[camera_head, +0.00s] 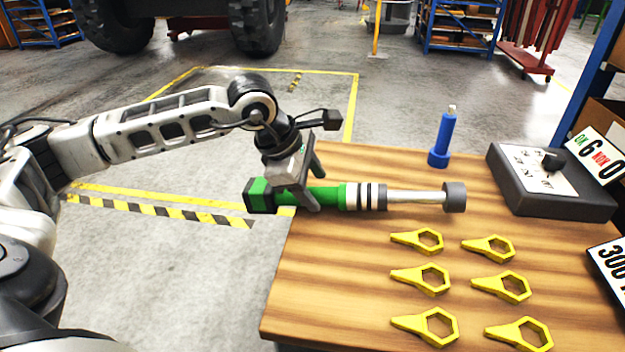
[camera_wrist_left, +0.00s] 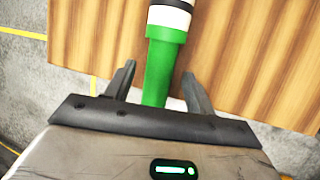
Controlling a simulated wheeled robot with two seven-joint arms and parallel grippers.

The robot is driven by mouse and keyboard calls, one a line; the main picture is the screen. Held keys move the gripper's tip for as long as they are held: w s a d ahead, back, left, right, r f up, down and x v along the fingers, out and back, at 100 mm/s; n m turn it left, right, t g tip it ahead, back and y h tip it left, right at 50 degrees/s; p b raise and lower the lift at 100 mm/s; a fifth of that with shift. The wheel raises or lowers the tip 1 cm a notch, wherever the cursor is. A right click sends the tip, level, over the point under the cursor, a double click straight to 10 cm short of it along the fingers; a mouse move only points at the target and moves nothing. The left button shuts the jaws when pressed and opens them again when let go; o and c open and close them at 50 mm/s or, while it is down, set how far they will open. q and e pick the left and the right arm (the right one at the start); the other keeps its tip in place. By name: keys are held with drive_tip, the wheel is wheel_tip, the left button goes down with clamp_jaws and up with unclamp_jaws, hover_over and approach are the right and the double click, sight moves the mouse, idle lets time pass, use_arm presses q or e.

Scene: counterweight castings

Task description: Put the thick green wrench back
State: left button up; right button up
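The thick green wrench (camera_head: 331,196) has a green handle, black and white rings, a silver shaft and a grey round head. It lies crosswise at the far left of the wooden table, its handle end sticking out past the left edge. Its green handle also shows in the left wrist view (camera_wrist_left: 160,70). My left gripper (camera_head: 315,186) is over the handle from above, one finger on each side. In the left wrist view a gap shows between the handle and the left finger, so the fingers look open around it. My right gripper is not in view.
On the table (camera_head: 340,290) stand a blue upright tool (camera_head: 442,138) and a dark grey box with a knob (camera_head: 549,183). Several yellow ring spanners (camera_head: 421,279) lie in two columns nearer. Number signs (camera_head: 598,160) are at the right. The table's left front is clear.

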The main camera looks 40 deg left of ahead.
use_arm(q)
drive_tip(key=v, duration=1.2)
idle(0.5)
